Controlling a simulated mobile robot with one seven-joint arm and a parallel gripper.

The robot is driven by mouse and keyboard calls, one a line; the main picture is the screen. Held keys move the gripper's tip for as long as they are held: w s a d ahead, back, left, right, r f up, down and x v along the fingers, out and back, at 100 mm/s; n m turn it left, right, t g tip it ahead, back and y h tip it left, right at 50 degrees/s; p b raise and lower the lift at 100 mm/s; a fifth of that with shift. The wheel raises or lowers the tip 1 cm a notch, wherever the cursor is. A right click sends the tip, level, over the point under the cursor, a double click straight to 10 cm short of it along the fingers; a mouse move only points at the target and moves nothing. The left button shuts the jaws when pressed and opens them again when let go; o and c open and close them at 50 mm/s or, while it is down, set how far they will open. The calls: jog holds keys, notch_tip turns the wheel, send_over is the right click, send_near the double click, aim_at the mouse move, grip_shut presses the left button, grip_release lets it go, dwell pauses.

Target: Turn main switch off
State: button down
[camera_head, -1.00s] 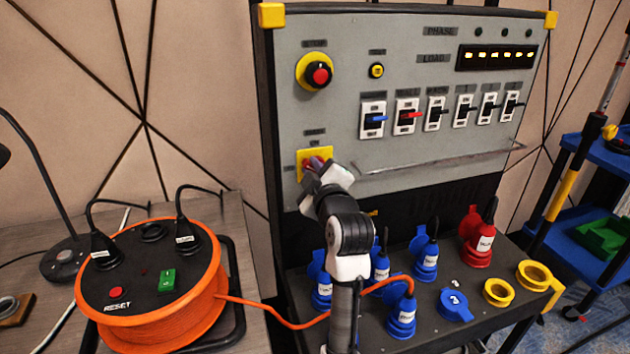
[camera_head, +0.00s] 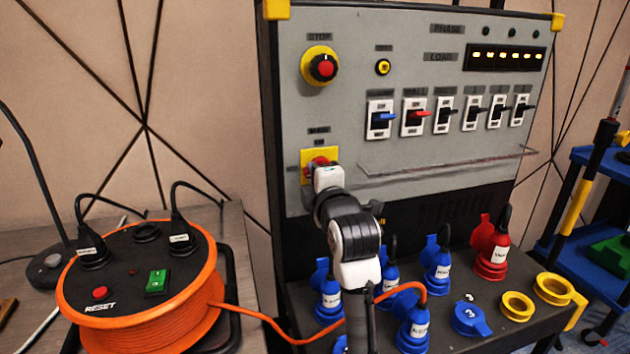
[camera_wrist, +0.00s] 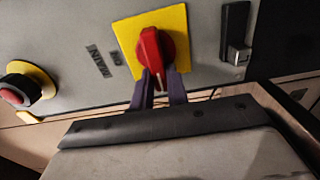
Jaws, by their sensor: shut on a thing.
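The main switch is a red rotary handle (camera_wrist: 151,48) on a yellow square plate (camera_wrist: 177,22), next to a "MAIN" label. In the head view the yellow plate (camera_head: 308,168) sits at the panel's lower left, and my gripper (camera_head: 322,166) covers most of the red handle. In the wrist view the two purple fingers of my gripper (camera_wrist: 160,82) are closed around the handle's lower end. The handle stands close to upright in the wrist picture.
A red stop button (camera_head: 323,67) on a yellow ring is above. A row of several breaker switches (camera_head: 415,117) and a thin rail (camera_head: 455,162) lie to the right. Blue plugs (camera_head: 438,270) and a red plug (camera_head: 491,252) stand below. An orange cable reel (camera_head: 150,285) is at left.

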dwell(0.5)
jog(key=c, duration=1.4)
grip_release()
jog(key=b+v, duration=0.1)
jog(key=v, duration=1.2)
jog(key=shift+s+d+b, duration=0.15)
jog(key=shift+s+b, duration=0.15)
jog(key=shift+s, duration=0.05)
